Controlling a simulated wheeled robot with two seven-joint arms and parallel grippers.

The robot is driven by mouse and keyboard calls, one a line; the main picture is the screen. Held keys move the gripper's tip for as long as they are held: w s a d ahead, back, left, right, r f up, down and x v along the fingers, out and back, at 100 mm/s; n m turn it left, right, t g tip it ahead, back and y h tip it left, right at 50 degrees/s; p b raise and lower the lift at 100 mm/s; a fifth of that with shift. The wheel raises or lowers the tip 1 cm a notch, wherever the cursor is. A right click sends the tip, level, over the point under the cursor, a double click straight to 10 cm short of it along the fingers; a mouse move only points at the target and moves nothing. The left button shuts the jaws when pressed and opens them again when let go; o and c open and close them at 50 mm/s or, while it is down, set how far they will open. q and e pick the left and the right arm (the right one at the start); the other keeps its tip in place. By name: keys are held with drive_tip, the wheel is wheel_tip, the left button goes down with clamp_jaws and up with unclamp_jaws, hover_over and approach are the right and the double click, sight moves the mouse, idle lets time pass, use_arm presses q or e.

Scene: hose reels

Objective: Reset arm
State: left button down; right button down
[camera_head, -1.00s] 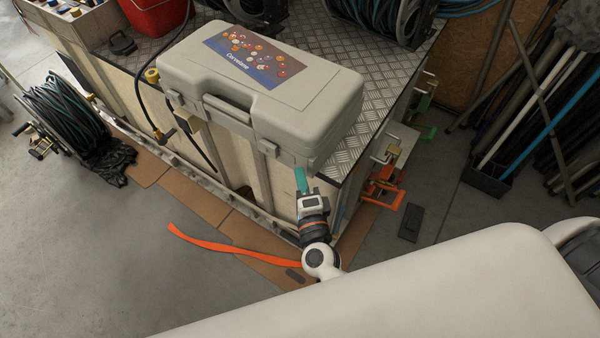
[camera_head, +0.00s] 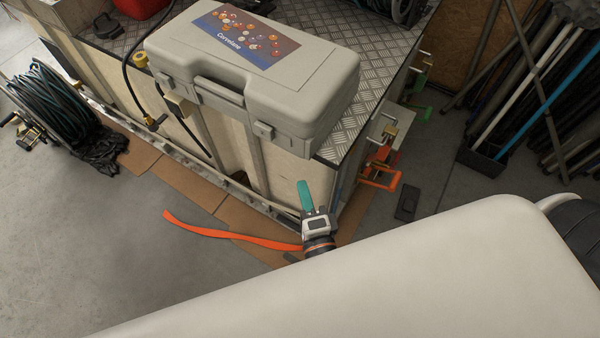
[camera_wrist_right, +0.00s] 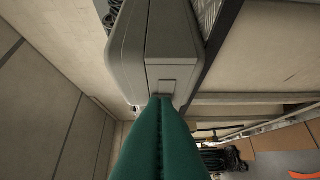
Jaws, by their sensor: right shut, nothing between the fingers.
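My right gripper (camera_head: 305,192) shows in the head view as closed teal fingers on a dark and white wrist. It is in front of the workbench's near side, below and apart from the grey case. In the right wrist view the teal fingers (camera_wrist_right: 160,135) are pressed together with nothing between them and point toward the case (camera_wrist_right: 155,50). The grey case (camera_head: 300,85) with a picture label lies shut on the metal-topped bench (camera_head: 340,140). My left gripper is not in view.
A hose reel (camera_head: 50,105) stands on the floor at the left. An orange strap (camera_head: 225,233) lies on cardboard below the bench. Pipes and poles (camera_head: 540,100) lean at the right. Open grey floor (camera_head: 100,235) lies at the lower left.

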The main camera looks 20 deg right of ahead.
drive_tip(key=s+a+f+n+g+y+p, duration=0.15)
drive_tip(key=s+f+n+g, duration=0.4)
drive_tip(key=f, duration=0.75)
drive_tip(key=s+d+f+n+g+y+p, duration=0.1)
drive_tip(key=s+f+n+g+y, duration=0.2)
drive_tip(key=f+n, duration=0.85)
drive_tip(key=s+d+f+n+g+h, duration=0.1)
drive_tip(key=s+d+f+g, duration=0.3)
drive_tip(key=s+f, duration=0.4)
drive_tip(key=s+d+f+n+g+h+p, duration=0.1)
drive_tip(key=s+d+f+n+g, duration=0.2)
drive_tip(key=s+d+f, duration=0.4)
drive_tip(key=s+g, duration=0.1)
drive_tip(key=s, duration=0.3)
drive_tip(key=shift+d+f+n+h, duration=0.25)
drive_tip(key=shift+f+n+h, duration=0.1)
drive_tip(key=shift+f+n, duration=0.05)
drive_tip(key=shift+g, duration=0.25)
